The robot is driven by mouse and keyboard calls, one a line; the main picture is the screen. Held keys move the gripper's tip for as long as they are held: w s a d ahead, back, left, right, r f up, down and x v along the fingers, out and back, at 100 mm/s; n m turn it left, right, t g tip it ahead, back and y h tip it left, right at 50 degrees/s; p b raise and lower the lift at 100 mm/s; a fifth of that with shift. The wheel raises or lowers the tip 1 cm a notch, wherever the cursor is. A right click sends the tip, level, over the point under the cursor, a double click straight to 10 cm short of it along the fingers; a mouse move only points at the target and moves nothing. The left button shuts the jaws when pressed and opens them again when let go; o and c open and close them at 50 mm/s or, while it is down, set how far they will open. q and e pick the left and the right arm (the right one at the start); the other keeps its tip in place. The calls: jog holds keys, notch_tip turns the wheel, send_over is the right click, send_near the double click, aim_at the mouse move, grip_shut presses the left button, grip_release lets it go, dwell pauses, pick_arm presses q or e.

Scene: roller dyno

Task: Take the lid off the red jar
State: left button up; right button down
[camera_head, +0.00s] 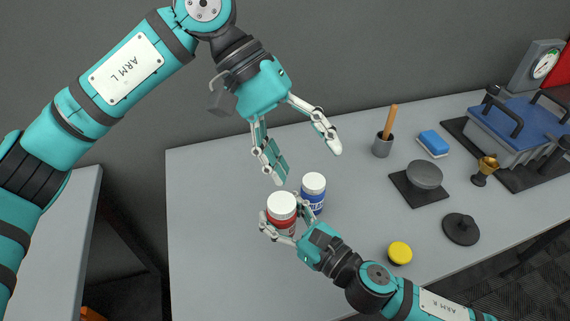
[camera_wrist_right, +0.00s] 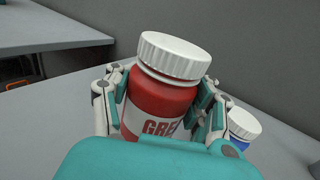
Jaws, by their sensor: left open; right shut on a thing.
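The red jar (camera_wrist_right: 158,103) has a white ribbed lid (camera_wrist_right: 174,54) on its top. It stands between the fingers of my right gripper (camera_wrist_right: 160,105), which is shut around its body. In the head view the white lid (camera_head: 281,204) hides most of the red jar (camera_head: 284,229). My left gripper (camera_head: 307,165) is open and empty, above and behind the jar, with its fingers spread and pointing down. In the right wrist view, the lettering on the jar's label is partly hidden by my gripper.
A blue jar (camera_head: 313,196) with a white lid stands close beside the red jar. The table's left part is clear.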

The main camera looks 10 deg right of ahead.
aim_at(284, 202)
pick_arm(q)
jog(key=f+m+t+y, duration=0.1)
jog(key=w+f+m+t+y, duration=0.1)
jog(key=f+t+y, duration=0.1)
jog(key=a+f+m+t+y, duration=0.1)
jog(key=f+y, duration=0.1)
jog(key=shift+w+a+m, duration=0.1)
jog(key=shift+w+m, duration=0.25)
jog(key=shift+m, duration=0.05)
jog(key=shift+w+a+f+m+t+y, duration=0.3)
jog(key=shift+w+a+f+t+y, duration=0.05)
jog(key=shift+t+y, duration=0.25)
notch_tip(284, 202, down, 8)
jog(key=shift+w+r, duration=0.1)
jog(key=shift+r, duration=0.05)
